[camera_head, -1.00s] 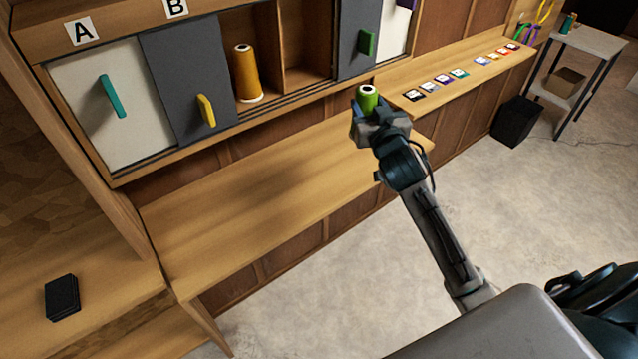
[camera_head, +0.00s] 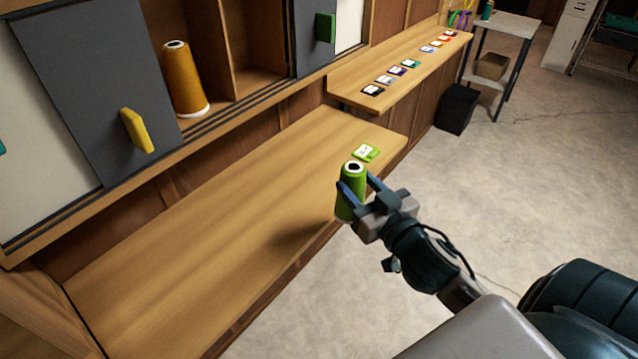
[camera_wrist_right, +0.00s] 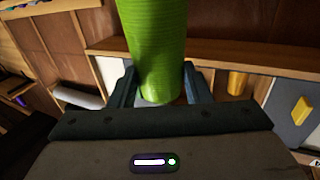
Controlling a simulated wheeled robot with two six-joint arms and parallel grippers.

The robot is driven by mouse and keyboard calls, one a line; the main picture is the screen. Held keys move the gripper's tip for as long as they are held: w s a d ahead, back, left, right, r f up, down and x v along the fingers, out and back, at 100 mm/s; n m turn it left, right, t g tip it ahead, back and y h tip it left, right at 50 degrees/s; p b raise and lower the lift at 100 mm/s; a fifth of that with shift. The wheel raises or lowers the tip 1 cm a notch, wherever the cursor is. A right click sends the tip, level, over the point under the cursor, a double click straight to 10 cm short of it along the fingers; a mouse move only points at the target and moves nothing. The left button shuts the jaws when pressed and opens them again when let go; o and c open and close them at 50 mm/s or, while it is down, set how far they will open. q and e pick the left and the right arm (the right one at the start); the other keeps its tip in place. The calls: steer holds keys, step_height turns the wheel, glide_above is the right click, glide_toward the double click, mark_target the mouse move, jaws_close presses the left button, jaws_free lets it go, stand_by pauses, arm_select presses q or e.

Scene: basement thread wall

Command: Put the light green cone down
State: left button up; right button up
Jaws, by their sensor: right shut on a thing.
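The light green cone (camera_head: 349,193) is upright between the two fingers of my right gripper (camera_head: 360,184), which is shut on it. The cone is at the front edge of the wooden bench (camera_head: 200,240), near its right end. I cannot tell whether its base touches the bench. In the right wrist view the green cone (camera_wrist_right: 154,45) fills the space between the fingers (camera_wrist_right: 158,88), and its top is cut off. A light green card (camera_head: 366,153) with a white label lies on the bench just behind the cone. My left gripper is not in view.
An orange cone (camera_head: 184,80) stands in an open cabinet bay above the bench. Sliding doors carry a yellow handle (camera_head: 136,131) and a green handle (camera_head: 325,28). Several coloured cards lie on the higher shelf (camera_head: 350,90) at right. The bench's left and middle are clear.

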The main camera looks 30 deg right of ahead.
arm_select(q)
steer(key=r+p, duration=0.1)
steer(key=p, duration=0.2)
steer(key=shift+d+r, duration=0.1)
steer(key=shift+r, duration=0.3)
arm_select(e)
steer(key=w+d+f, duration=0.2)
steer(key=w, duration=0.4)
steer(key=w+d+f, duration=0.2)
steer(key=w+f, duration=0.1)
steer(key=w, duration=0.4)
steer(key=shift+w+d, duration=0.25)
steer(key=shift+w, duration=0.05)
steer(key=shift+f, duration=0.1)
steer(key=o, duration=1.1)
steer(key=shift+c, duration=0.2)
steer(key=shift+s, duration=0.1)
arm_select(q)
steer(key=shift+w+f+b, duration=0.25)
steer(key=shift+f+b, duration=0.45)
steer(key=shift+b, duration=0.05)
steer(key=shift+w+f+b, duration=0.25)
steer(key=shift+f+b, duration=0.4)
steer(key=shift+b, duration=0.05)
arm_select(e)
steer(key=s, duration=1.2)
